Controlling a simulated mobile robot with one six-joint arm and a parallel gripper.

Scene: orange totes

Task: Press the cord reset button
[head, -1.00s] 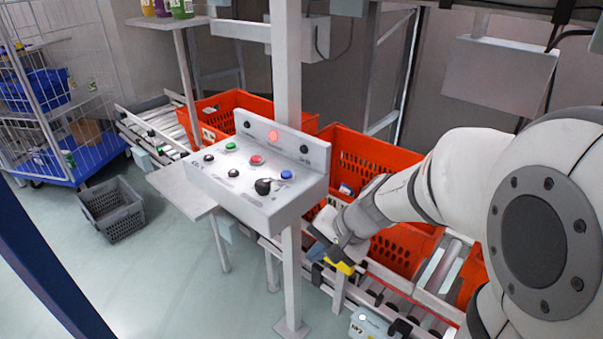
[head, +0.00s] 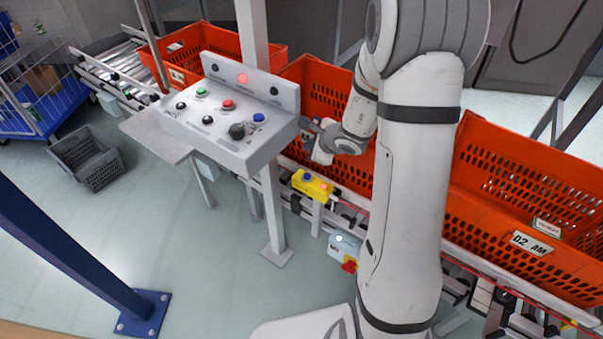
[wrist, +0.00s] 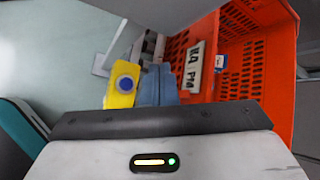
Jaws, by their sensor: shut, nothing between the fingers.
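A small yellow box (head: 314,184) with a blue button (head: 307,177) and an orange-lit spot (head: 324,186) stands on a post beside the conveyor. No label on it is readable. My gripper (head: 309,134) is shut and empty, above the yellow box in the picture and close to the right end of the grey control panel (head: 225,145). In the wrist view my shut fingers (wrist: 158,84) appear just right of the yellow box (wrist: 120,97) and its blue button (wrist: 125,82). I cannot tell the exact gap between them.
The panel carries several buttons, including a blue one (head: 259,117), a red one (head: 229,104) and a lit red lamp (head: 243,79). Orange totes (head: 520,190) line the conveyor behind my arm. A grey box with a red knob (head: 349,266) sits lower down.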

